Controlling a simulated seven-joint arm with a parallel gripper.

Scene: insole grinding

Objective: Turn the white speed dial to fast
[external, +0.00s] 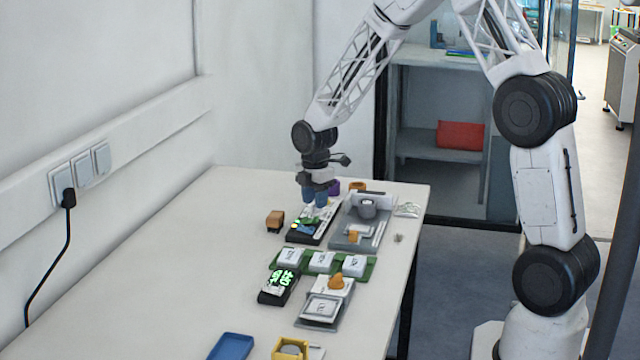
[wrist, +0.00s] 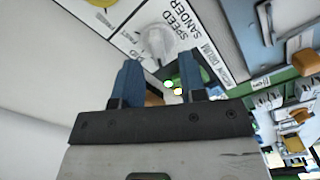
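The white speed dial (wrist: 157,42) shows in the wrist view beside the printed word SPEED, on a pale panel that also reads SANDER. My gripper (wrist: 160,66) has two blue fingers held apart, with a gap between them. The dial appears just beyond the fingertips, in line with the gap; I cannot tell whether the fingers touch it. The dial's pointer setting is not readable. In the external view my gripper (external: 314,206) points down over the dark control box (external: 322,231) at the far part of the table, and its fingers largely hide the dial there.
A grey tray with a grey cylinder (external: 367,208) stands right of the control box. A small brown block (external: 275,220) is to its left. A green rack with white blocks (external: 321,261) and a black display unit (external: 279,285) lie nearer. The left table side is clear.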

